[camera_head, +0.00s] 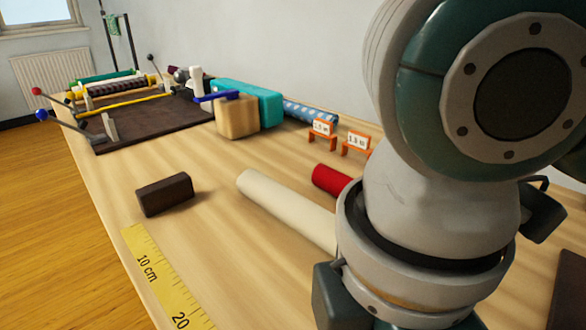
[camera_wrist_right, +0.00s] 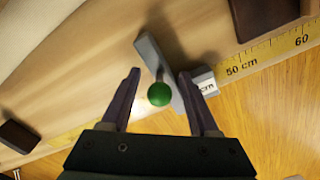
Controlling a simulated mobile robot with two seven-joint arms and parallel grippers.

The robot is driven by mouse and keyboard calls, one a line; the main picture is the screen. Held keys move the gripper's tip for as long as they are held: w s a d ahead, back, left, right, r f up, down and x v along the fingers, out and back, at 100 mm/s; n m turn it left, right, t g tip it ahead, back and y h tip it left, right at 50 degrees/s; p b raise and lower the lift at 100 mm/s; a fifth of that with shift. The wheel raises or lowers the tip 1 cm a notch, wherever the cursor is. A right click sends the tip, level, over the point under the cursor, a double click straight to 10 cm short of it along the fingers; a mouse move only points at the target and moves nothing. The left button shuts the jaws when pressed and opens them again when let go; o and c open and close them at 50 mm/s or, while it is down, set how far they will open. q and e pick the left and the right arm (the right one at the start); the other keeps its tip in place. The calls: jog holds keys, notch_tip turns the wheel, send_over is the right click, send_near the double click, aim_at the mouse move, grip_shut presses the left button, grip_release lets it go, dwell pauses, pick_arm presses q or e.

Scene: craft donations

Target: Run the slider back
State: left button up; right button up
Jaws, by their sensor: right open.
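In the right wrist view, a green ball knob (camera_wrist_right: 159,94) stands on a stem in front of a grey upright bar (camera_wrist_right: 148,50) at the table's edge; it may be the slider's handle. My right gripper (camera_wrist_right: 159,74) is open, with one finger on each side of the knob and bar. The fingers look apart from the knob, and nothing is held. In the head view my right arm fills the right side and hides the knob. My left gripper is not in view.
A yellow ruler (camera_head: 148,262) runs along the table's front edge. A dark brown block (camera_head: 165,195), a cream roll (camera_head: 280,205) and a red roll (camera_head: 330,180) lie nearby. A dark board (camera_head: 150,125) with several rolls and knobbed levers is at the far left, beside a wooden block (camera_head: 237,118).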

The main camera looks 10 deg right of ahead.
grip_shut()
dwell(0.4)
dwell(0.9)
